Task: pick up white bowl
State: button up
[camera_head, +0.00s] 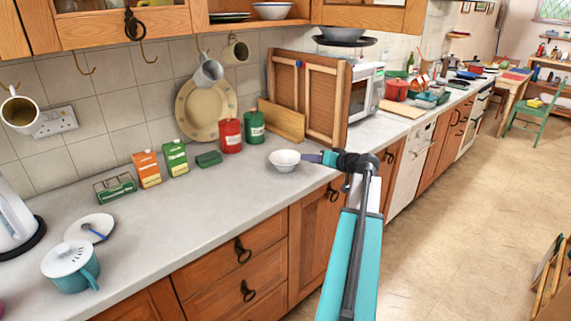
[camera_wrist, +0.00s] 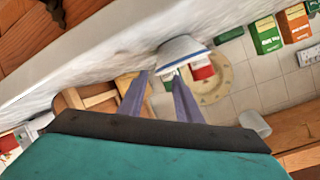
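The white bowl (camera_head: 284,164) stands upright on the grey worktop near its front edge. My gripper (camera_head: 306,157) is at the bowl's right side, about level with its rim. In the wrist view the bowl (camera_wrist: 182,48) shows tilted just beyond the fingertips. There the two purple fingers of my gripper (camera_wrist: 161,75) are spread apart, with a gap between them. The near rim of the bowl lies close to the fingertips, and one tip overlaps it in the picture. I cannot tell whether a finger touches it.
A red canister (camera_head: 230,137) and a green canister (camera_head: 254,128) stand behind the bowl by the wall. A wooden board (camera_head: 281,121) and a wooden rack stand behind, near the microwave (camera_head: 366,91).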

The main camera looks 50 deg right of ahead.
aim_at(297, 159)
jog(key=shift+x, duration=1.65)
jog(key=shift+w, duration=0.15)
jog(key=shift+p+x, duration=0.85)
jog(key=shift+x, duration=1.85)
grip_shut()
